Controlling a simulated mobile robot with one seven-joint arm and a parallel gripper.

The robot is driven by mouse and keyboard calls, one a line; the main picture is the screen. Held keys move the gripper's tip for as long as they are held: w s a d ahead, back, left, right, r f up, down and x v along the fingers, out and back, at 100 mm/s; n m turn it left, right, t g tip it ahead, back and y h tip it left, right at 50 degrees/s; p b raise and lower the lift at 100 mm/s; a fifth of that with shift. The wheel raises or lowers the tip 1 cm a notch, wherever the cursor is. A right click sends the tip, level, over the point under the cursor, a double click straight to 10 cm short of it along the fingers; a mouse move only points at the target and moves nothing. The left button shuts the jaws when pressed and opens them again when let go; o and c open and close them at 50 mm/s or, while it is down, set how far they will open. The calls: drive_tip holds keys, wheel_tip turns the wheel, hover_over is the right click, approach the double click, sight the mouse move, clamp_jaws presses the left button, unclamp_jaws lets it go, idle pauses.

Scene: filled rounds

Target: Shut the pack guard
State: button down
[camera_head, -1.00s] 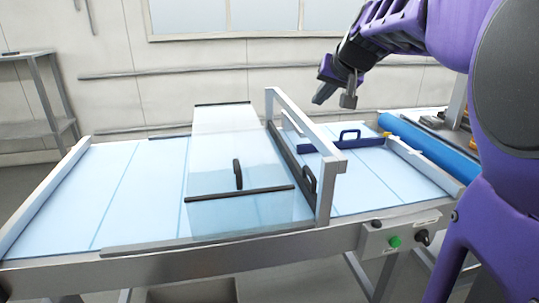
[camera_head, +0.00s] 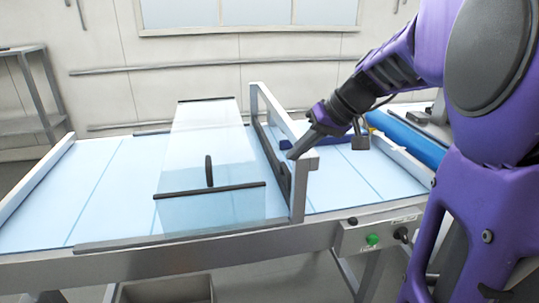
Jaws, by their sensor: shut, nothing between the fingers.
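A clear hood with dark edge strips, which looks like the pack guard (camera_head: 225,150), stands over the pale blue belt, left of a grey upright frame (camera_head: 298,190). A black handle (camera_head: 209,172) is on its near side. A dark bar with a black handle (camera_head: 284,180) runs along the foot of the frame. My gripper (camera_head: 293,155) is shut and empty, pointing down and left at the frame's near top corner in the picture. I cannot tell whether it touches the frame. The arm partly hides a dark blue bar behind it.
The belt (camera_head: 110,180) is clear left of the hood. A control box with a green button (camera_head: 373,239) and a black knob is on the front rail. A blue roller (camera_head: 405,138) lies at the right. A grey shelf (camera_head: 28,125) stands at the far left.

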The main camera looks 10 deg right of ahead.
sight(172, 191)
drive_tip(key=b+x, duration=0.1)
drive_tip(key=x, duration=0.8)
drive_tip(key=a, duration=2.2)
drive_tip(key=shift+s+a+b, duration=0.1)
drive_tip(key=shift+a+b, duration=0.05)
drive_tip(key=shift+b, duration=0.15)
drive_tip(key=shift+r, duration=0.1)
